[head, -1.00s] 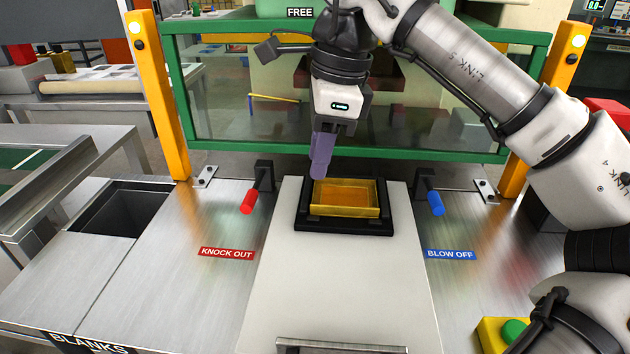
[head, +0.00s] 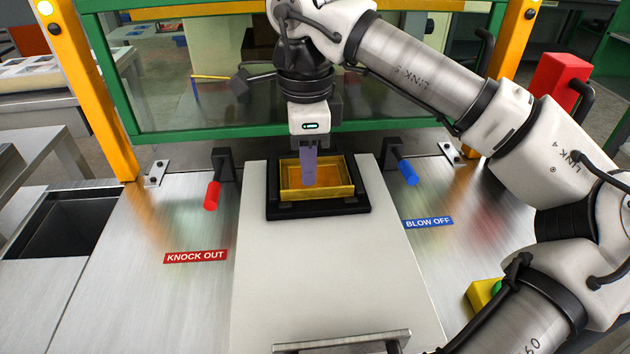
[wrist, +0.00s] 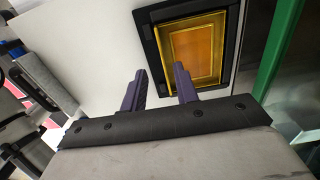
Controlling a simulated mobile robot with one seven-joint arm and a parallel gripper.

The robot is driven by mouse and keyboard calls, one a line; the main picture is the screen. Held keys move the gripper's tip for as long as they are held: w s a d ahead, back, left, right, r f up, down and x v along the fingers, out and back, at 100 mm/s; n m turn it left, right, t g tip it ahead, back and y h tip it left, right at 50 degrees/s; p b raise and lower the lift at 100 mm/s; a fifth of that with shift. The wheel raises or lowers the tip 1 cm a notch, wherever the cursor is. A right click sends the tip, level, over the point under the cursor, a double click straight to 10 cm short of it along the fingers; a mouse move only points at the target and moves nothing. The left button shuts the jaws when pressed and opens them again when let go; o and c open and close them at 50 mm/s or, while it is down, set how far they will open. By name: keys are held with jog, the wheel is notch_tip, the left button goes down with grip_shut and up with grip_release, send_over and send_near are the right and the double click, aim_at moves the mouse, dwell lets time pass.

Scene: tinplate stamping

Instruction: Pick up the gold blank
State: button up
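The gold blank (head: 340,191) is a shallow gold tray with raised walls, sitting in a black frame (head: 368,205) on a pale plate. In the wrist view, the gold blank (wrist: 196,48) lies ahead and to the right of the fingers. My gripper (head: 308,182) points down, its purple fingers overlapping the gold blank in the head view. In the wrist view, my gripper (wrist: 160,72) has its two fingers apart with nothing between them. One fingertip is close to the tray's near left corner; I cannot tell if it touches.
A red-tipped lever (head: 211,196) stands left of the frame and a blue-tipped lever (head: 408,172) right. A green-framed clear guard (head: 190,90) with yellow posts rises behind. The pale plate (head: 320,270) is clear in front, with a metal handle (head: 340,343) at its front.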

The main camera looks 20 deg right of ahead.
aim_at(306, 189)
jog(key=f, duration=0.5)
jog(key=shift+w+f, duration=0.15)
jog(key=shift+w, duration=0.05)
grip_shut()
